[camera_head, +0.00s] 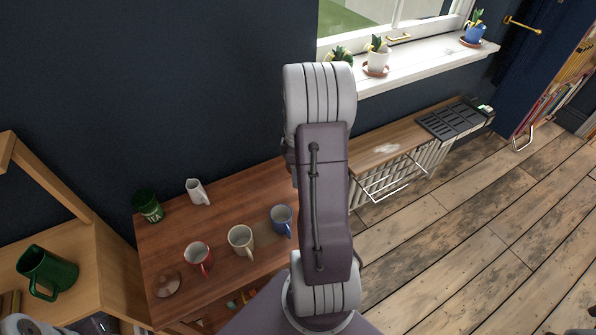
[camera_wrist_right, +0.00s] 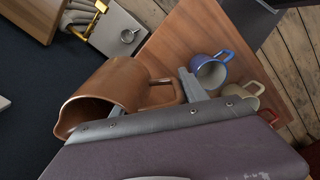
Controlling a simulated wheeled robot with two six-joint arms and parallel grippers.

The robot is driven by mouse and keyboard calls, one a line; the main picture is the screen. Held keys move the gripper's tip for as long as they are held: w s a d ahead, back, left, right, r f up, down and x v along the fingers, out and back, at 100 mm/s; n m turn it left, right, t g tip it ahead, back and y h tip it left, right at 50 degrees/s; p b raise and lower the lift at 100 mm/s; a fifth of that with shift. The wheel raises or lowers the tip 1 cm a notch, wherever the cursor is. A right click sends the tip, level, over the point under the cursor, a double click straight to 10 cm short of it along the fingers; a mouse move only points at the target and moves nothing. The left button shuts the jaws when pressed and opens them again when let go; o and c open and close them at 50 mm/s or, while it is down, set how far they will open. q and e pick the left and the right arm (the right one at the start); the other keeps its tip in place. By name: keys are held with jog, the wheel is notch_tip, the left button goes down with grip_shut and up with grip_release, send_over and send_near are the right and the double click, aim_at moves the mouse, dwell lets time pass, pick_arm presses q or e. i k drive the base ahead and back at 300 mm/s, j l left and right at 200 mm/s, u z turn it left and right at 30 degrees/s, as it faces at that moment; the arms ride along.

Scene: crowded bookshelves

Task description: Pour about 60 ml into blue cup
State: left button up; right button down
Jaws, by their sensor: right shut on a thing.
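The blue cup (camera_head: 280,218) stands upright on the brown wooden table (camera_head: 170,240), at the right end of a row of cups. It also shows in the right wrist view (camera_wrist_right: 210,74), with its open mouth visible. My right gripper (camera_wrist_right: 188,88) is shut on the handle of a brown pitcher (camera_wrist_right: 112,88), seen in the right wrist view. The pitcher is apart from the blue cup in that picture. I cannot tell its exact tilt or see any liquid. In the head view my arm hides this gripper and the pitcher. My left gripper does not show.
A cream cup (camera_head: 240,241) and a red cup (camera_head: 198,257) stand left of the blue cup. A white vessel (camera_head: 197,192) and a dark green cup (camera_head: 148,206) are behind. A green pitcher (camera_head: 48,270) sits on a left shelf. A windowsill (camera_head: 430,58) is at the back right.

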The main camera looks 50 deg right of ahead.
aim_at(281, 215)
jog(key=j+z, duration=0.35)
jog(key=k+j+z, duration=0.15)
jog(key=z, duration=0.25)
jog(key=j, duration=0.1)
